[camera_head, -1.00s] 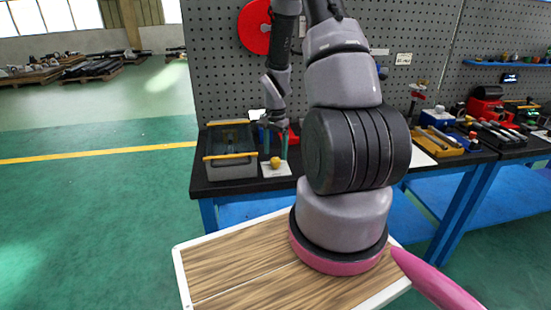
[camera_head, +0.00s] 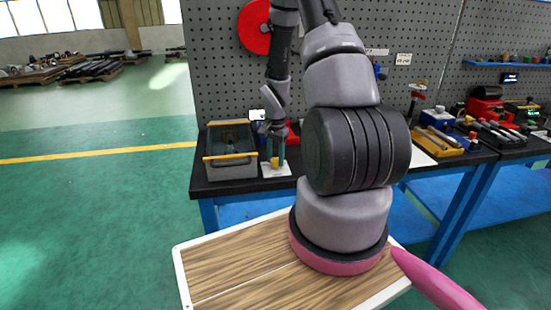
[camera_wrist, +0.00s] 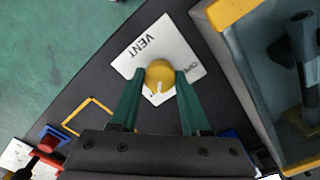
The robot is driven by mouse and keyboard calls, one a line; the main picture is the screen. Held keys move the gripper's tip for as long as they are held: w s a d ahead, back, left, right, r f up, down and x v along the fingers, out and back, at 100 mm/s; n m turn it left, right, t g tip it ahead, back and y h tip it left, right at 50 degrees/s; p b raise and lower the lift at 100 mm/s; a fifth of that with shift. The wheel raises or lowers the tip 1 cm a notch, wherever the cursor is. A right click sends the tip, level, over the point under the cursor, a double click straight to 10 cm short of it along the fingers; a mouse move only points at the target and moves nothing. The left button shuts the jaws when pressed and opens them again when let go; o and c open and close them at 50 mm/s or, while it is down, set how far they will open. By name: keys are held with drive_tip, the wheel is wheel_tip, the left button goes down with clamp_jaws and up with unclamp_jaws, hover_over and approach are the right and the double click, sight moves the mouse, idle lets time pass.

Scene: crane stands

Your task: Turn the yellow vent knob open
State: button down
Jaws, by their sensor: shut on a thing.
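The yellow vent knob (camera_wrist: 160,74) sits on a white plate (camera_wrist: 190,42) marked VENT in the wrist view. A white pointer line shows on the knob, towards the gripper's side of the picture. My gripper (camera_wrist: 159,80) is shut on the knob, with one green finger on each side of it. In the head view my gripper (camera_head: 275,158) points down over the knob (camera_head: 275,163), which is partly hidden between the fingers. The plate (camera_head: 284,171) lies on the dark bench top near its front edge.
A grey toolbox (camera_head: 232,171) with yellow edges stands close to the left of the plate; it also shows in the wrist view (camera_wrist: 228,50). A grey pegboard (camera_head: 225,60) rises behind the bench. A yellow tray (camera_head: 440,150) of tools lies farther right.

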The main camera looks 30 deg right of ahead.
drive_tip(key=shift+n, duration=0.3)
drive_tip(key=n, duration=0.3)
drive_tip(key=shift+n, duration=0.4)
drive_tip(key=n, duration=0.4)
drive_tip(key=shift+n, duration=0.3)
drive_tip(key=n, duration=0.4)
drive_tip(key=shift+n, duration=2.4)
drive_tip(key=shift+c, duration=1.8)
unclamp_jaws()
